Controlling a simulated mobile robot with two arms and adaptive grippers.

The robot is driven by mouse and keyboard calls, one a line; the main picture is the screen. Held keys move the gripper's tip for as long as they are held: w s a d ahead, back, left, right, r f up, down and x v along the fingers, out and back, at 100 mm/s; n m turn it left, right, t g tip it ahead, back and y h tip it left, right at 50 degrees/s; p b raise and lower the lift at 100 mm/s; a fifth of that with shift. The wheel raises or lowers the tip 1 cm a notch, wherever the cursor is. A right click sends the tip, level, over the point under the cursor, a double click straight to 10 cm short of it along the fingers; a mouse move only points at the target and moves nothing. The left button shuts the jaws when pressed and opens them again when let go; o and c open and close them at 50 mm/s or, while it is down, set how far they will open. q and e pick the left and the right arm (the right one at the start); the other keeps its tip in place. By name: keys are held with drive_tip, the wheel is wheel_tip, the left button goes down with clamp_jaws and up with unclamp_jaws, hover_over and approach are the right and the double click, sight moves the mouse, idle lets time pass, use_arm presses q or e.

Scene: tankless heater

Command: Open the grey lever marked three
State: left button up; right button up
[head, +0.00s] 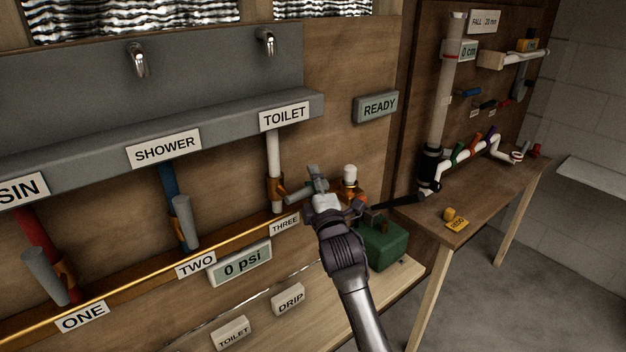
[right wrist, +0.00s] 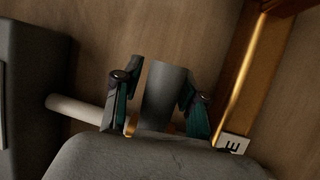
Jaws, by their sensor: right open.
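The grey lever marked three (head: 296,193) sits on a copper valve under the white TOILET pipe (head: 274,155). It sticks out sideways to the right, toward my right gripper (head: 316,184). The THREE label (head: 285,225) is on the wood below it. In the right wrist view the grey lever (right wrist: 166,97) stands between the two open fingers of my right gripper (right wrist: 158,98). I cannot tell whether either finger touches it. The gripper hides part of the valve area in the head view. My left gripper is not in view.
A brass pipe (head: 140,267) runs below the valves. The gauge (head: 240,262) reads 0 psi; a sign (head: 377,106) reads READY. A green box (head: 385,245) is right of my arm.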

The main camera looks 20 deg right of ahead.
drive_tip(key=shift+c, duration=0.3)
clamp_jaws()
drive_tip(key=shift+w+f, duration=0.1)
drive_tip(key=shift+w+f, duration=0.1)
drive_tip(key=shift+f, duration=0.1)
